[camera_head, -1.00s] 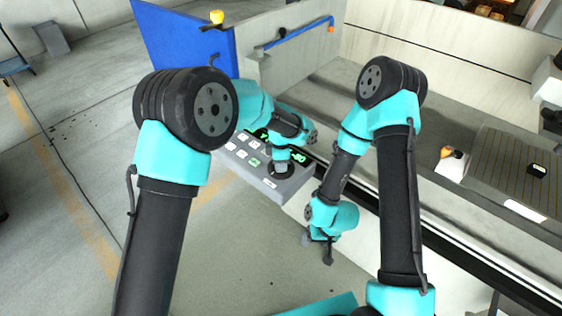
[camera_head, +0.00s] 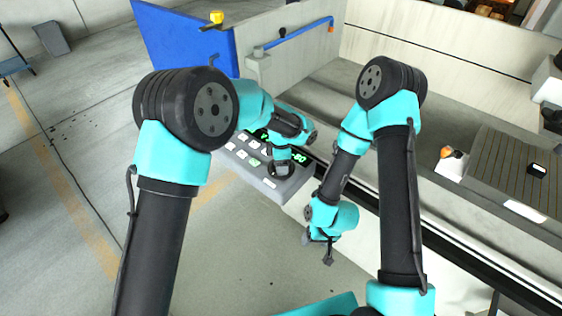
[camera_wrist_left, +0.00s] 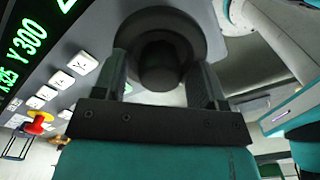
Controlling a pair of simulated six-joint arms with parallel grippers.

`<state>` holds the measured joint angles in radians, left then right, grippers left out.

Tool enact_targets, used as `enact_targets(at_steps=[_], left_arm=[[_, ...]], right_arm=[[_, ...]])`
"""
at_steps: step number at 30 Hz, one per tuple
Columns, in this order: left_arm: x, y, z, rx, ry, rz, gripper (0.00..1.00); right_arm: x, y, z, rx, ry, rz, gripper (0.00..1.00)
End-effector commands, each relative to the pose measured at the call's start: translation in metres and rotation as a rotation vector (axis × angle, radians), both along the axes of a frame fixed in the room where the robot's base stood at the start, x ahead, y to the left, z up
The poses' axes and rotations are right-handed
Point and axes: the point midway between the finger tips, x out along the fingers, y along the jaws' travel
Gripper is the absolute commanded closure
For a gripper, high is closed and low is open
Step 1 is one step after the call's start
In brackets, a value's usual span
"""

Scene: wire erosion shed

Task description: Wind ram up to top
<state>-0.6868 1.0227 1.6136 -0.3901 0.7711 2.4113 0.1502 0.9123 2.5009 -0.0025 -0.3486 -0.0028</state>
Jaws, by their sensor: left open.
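A grey control panel (camera_head: 292,185) with white keys and green digits stands in the middle of the head view. A dark round dial (camera_head: 280,171) with a knob sits at its near right end. My left gripper (camera_head: 282,158) points down at this dial. In the left wrist view, its two fingers (camera_wrist_left: 160,68) are open, one on each side of the dark round knob (camera_wrist_left: 158,66). I cannot tell whether they touch it. A wider dark disc (camera_wrist_left: 145,22) shows behind the knob. My right gripper (camera_head: 320,252) hangs empty in front of the machine wall, its fingers apart. I cannot make out the ram.
A green readout (camera_wrist_left: 25,45) shows "Y 300" in the left wrist view, with a red knob on a yellow base (camera_wrist_left: 38,120) below. A blue panel (camera_head: 185,40) stands behind my left arm. A blue pipe (camera_head: 295,34) runs along the back wall.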

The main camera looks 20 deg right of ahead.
Motion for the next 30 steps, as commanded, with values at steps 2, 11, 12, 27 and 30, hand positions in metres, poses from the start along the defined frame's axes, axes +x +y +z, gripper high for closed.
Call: enact_targets(at_steps=[2, 11, 12, 27, 30], left_arm=[[0.000, 0.000, 0.000, 0.000, 0.000, 0.000, 0.35], [0.000, 0.000, 0.011, -0.001, -0.002, 0.000, 0.35], [0.000, 0.000, 0.015, 0.000, -0.002, -0.001, 0.35], [0.000, -0.001, 0.106, -0.001, -0.003, -0.001, 0.35], [0.000, -0.001, 0.125, -0.002, -0.003, -0.001, 0.35]], right_arm=[[0.000, 0.000, 0.000, 0.000, 0.000, 0.000, 0.36], [0.000, 0.000, 0.000, 0.000, 0.000, 0.000, 0.36], [0.000, 0.000, 0.000, 0.000, 0.000, 0.000, 0.36], [0.000, 0.000, 0.000, 0.000, 0.000, 0.000, 0.36], [0.000, 0.000, 0.000, 0.000, 0.000, 0.000, 0.36]])
